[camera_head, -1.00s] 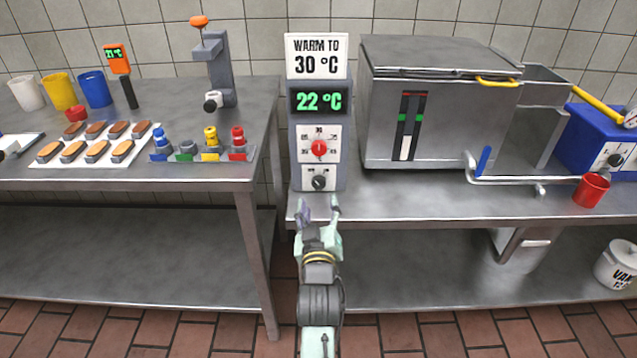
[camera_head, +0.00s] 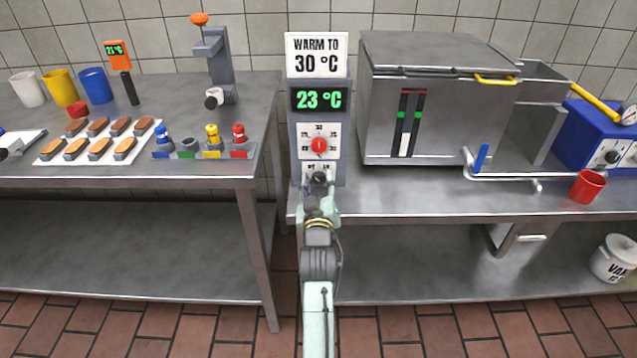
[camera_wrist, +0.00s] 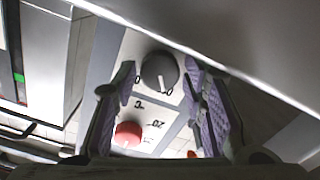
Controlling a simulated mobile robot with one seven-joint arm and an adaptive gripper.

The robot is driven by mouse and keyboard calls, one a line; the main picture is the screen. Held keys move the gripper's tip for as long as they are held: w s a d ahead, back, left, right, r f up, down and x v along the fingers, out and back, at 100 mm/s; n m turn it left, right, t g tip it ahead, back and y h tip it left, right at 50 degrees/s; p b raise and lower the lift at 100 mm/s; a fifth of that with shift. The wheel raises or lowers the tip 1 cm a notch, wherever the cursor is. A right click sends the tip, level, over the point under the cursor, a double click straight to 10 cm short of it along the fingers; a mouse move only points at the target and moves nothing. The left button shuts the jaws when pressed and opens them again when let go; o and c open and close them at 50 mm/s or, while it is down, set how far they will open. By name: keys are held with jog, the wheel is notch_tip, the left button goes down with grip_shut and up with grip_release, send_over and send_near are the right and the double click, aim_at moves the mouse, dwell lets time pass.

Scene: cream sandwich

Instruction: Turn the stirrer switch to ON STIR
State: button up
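The stirrer switch is a small black knob (camera_head: 319,179) low on the grey control panel (camera_head: 342,150), under a red dial (camera_head: 319,146). In the wrist view the black knob (camera_wrist: 160,71) appears between my fingertips, with the red dial (camera_wrist: 128,133) below it in that picture. My gripper (camera_head: 319,184) is at the foot of the panel in the head view. In the wrist view my gripper (camera_wrist: 160,80) is open, with one purple-padded finger on each side of the knob and gaps showing. Some of the label beside the knob is hidden.
A display (camera_head: 319,99) reads 23 °C below a "WARM TO 30 °C" sign (camera_head: 317,54). A steel tank (camera_head: 440,110) with a pipe and blue-handled valve (camera_head: 481,158) stands right of the panel. The left table (camera_head: 130,182) carries pastries, cups and coloured pegs. A gap separates the tables.

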jog(key=c, duration=0.8)
